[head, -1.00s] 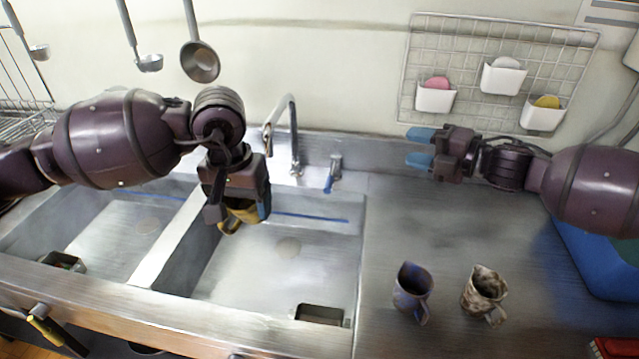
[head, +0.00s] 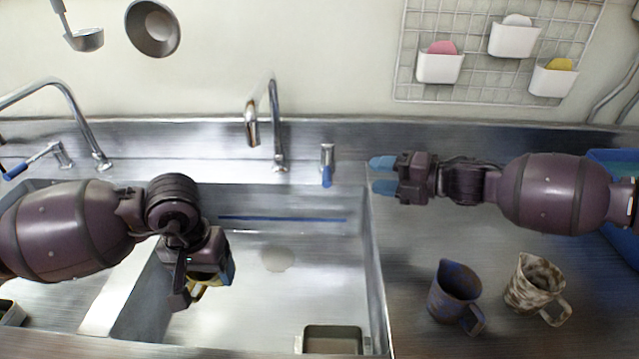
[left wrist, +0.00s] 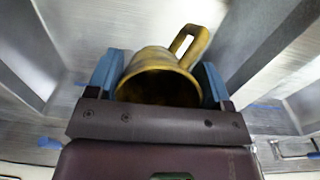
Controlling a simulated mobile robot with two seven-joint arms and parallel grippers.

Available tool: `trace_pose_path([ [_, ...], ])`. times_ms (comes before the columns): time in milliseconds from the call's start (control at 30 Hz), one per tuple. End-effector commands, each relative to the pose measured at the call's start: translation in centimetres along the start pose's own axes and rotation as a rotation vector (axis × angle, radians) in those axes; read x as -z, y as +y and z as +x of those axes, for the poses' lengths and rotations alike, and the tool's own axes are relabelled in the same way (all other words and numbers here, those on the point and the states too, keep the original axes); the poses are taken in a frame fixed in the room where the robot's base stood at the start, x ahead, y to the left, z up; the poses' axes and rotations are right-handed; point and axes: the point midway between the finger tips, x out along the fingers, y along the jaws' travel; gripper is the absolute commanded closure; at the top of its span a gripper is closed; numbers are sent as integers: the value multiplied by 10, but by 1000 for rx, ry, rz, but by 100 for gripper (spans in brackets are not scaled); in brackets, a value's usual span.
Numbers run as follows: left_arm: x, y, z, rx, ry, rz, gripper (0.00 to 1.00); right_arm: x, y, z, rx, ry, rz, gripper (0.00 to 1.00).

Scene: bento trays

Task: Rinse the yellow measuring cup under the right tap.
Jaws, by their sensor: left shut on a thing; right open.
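The yellow measuring cup (left wrist: 165,75) is held between the blue fingertips of my left gripper (left wrist: 158,82) in the left wrist view, its dark open mouth facing the camera and its handle pointing up and right. In the head view only a small part of the cup (head: 200,288) shows below my left gripper (head: 205,280), over the left part of the right basin. The right tap (head: 272,125) stands behind that basin, to the right of the cup, with its blue-tipped lever (head: 327,168) beside it. No water is visible from its spout. My right gripper (head: 383,175) is open and empty near the basin's right back corner.
A blue mug (head: 455,292) and a brown-and-white mug (head: 537,285) stand on the right counter. A dark tray (head: 333,341) sits at the basin's front. The left tap (head: 85,125) is at the left.

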Motion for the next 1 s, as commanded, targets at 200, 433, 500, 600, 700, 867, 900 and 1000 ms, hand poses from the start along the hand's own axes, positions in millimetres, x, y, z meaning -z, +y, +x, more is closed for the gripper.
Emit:
trace_pose_path([
  [200,-2,-1,21,1,0,0,49,0,-20,7,7,5,19,52],
  [433,-2,-1,28,1,-8,0,49,1,-20,33,6,7,20,52],
  [500,-3,-1,33,1,-14,0,49,1,-21,45,6,7,20,52],
  [600,-3,-1,39,1,-22,0,49,1,-22,63,6,7,20,52],
  [700,-4,-1,45,1,-30,-1,49,1,-23,81,7,7,21,52],
  [867,-5,-1,54,1,-41,-1,49,1,-23,104,8,6,20,52],
  [900,-5,-1,55,1,-44,-1,49,1,-22,109,8,6,19,52],
  [1000,-6,-1,58,1,-47,-1,49,0,-22,117,8,4,20,52],
])
